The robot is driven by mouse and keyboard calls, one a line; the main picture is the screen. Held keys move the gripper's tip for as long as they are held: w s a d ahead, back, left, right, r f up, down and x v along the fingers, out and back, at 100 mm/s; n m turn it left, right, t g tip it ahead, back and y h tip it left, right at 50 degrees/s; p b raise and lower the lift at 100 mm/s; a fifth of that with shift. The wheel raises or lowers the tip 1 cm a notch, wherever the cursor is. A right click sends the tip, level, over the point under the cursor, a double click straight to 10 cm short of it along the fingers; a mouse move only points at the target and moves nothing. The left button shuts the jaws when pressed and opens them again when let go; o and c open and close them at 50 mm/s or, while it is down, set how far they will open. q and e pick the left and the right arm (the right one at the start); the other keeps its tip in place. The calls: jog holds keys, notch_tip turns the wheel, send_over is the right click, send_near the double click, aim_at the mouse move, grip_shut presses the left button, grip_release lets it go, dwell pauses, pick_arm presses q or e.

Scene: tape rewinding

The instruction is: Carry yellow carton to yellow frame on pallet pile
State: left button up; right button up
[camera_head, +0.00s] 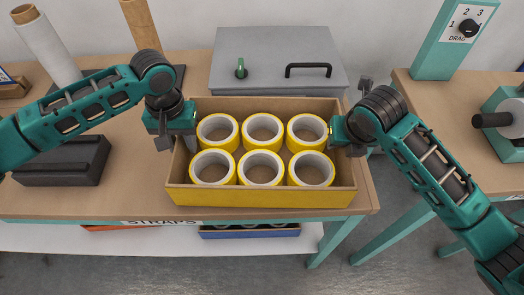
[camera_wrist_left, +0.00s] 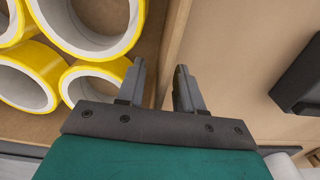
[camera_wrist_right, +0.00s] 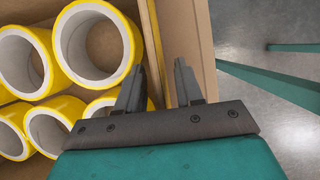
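The yellow carton (camera_head: 262,197) is an open cardboard box with a yellow front, standing on the wooden bench. It holds several yellow tape rolls (camera_head: 262,165) in two rows. My left gripper (camera_head: 177,142) is at the carton's left wall; in the left wrist view its two fingers are apart, one on each side of the wall (camera_wrist_left: 176,35). My right gripper (camera_head: 343,148) is at the right wall; in the right wrist view its fingers are apart on either side of the wall (camera_wrist_right: 153,40). Finger contact is unclear. No yellow frame or pallet pile is in view.
A grey lidded box (camera_head: 275,60) with a black handle stands behind the carton. A dark block (camera_head: 65,162) lies on the bench at left. A second bench (camera_head: 430,110) with a teal dial panel (camera_head: 452,45) is at right, across a gap. A blue bin (camera_head: 250,232) sits below.

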pick_arm(q)
jog(key=shift+f, duration=0.2)
pick_arm(e)
jog(key=shift+f, duration=0.2)
pick_arm(q)
grip_shut()
pick_arm(e)
grip_shut()
pick_arm(q)
jog(key=shift+r, duration=0.1)
pick_arm(e)
jog(key=shift+w+r, duration=0.1)
jog(key=shift+r, duration=0.05)
dwell(0.7)
